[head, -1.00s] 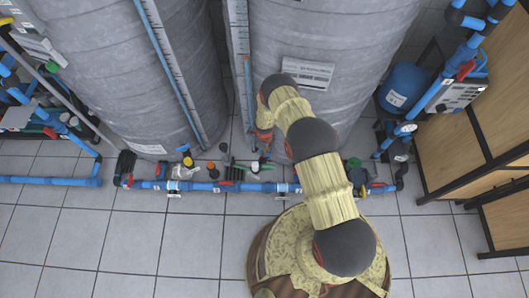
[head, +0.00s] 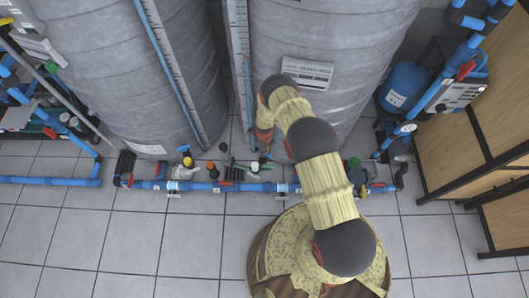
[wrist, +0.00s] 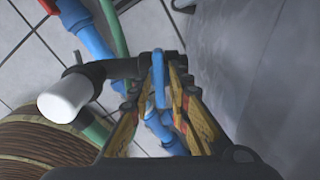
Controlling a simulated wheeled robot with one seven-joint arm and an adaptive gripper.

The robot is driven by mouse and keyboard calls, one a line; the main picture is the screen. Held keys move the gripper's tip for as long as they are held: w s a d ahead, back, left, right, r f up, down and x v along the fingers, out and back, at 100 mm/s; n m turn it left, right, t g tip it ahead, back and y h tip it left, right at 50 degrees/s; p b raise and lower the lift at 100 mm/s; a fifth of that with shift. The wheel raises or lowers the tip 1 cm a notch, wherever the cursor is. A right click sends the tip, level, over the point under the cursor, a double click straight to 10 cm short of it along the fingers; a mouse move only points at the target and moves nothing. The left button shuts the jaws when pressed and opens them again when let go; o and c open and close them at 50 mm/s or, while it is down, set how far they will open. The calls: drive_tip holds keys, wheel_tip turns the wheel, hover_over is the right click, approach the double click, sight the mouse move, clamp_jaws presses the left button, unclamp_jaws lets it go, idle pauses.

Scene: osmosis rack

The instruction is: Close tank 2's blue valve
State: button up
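A blue valve handle (wrist: 158,78) stands between my gripper's fingers in the wrist view. My gripper (wrist: 165,68) has its two yellow-and-black fingers brought close together, one on each side of the handle. The left finger is right beside it; whether both fingers press on it I cannot tell. In the head view my gripper (head: 265,149) is low at the front foot of the right grey tank (head: 335,60), and the handle there is mostly hidden. No tank number is readable.
A blue pipe (head: 205,187) runs along the floor before the tanks. Another blue-handled valve (head: 184,150) stands by the left tank (head: 125,60). In the wrist view a dark pipe with a white end (wrist: 64,97) lies left of the fingers. Tiled floor (head: 130,235) is clear in front.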

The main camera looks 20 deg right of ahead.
drive_tip(key=shift+o, duration=0.8)
drive_tip(key=shift+r, duration=0.25)
wheel_tip(320, 180, up, 11)
drive_tip(key=shift+r, duration=0.2)
idle(0.3)
